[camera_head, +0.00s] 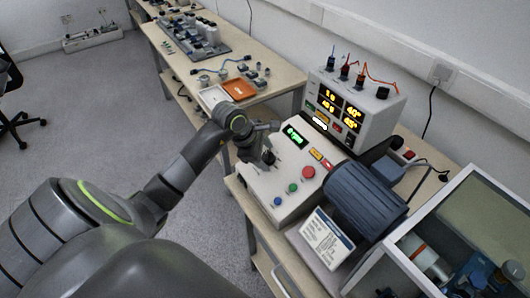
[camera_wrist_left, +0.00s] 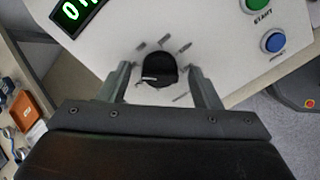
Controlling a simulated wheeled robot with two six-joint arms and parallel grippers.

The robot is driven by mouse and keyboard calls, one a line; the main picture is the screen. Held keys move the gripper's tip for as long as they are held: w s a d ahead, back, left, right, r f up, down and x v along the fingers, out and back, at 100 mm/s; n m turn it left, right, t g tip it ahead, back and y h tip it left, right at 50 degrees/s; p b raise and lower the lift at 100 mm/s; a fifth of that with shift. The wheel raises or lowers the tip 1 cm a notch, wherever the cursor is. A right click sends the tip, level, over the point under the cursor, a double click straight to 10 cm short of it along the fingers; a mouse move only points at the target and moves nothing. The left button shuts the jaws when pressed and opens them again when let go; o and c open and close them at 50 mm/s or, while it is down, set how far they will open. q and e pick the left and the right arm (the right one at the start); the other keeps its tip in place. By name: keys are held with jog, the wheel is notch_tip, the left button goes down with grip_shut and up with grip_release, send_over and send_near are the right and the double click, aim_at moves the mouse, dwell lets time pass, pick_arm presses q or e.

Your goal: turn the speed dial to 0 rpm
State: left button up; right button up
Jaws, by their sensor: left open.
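The speed dial is a black round knob with a pale pointer line, seen in the left wrist view (camera_wrist_left: 160,71) on the white control panel (camera_wrist_left: 195,45). In the head view the dial (camera_head: 268,158) shows small beside my gripper. My left gripper (camera_wrist_left: 159,76) is open, with one finger on each side of the dial and a gap visible at both sides. It also shows in the head view (camera_head: 259,150) over the panel's left part. A green lit display (camera_head: 294,136) sits near the dial; its digits are too small to read surely. My right gripper is not in view.
A red button (camera_head: 308,172), a green button (camera_head: 293,188) and a blue button (camera_head: 278,201) sit on the same panel. A dark ribbed motor (camera_head: 364,200) stands to the right. A meter box with yellow digits (camera_head: 350,105) stands behind.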

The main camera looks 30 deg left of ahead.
pick_arm(q)
jog(key=shift+f, duration=0.15)
jog(key=c, duration=1)
jog(key=shift+w+n, duration=0.1)
jog(key=shift+n, duration=0.2)
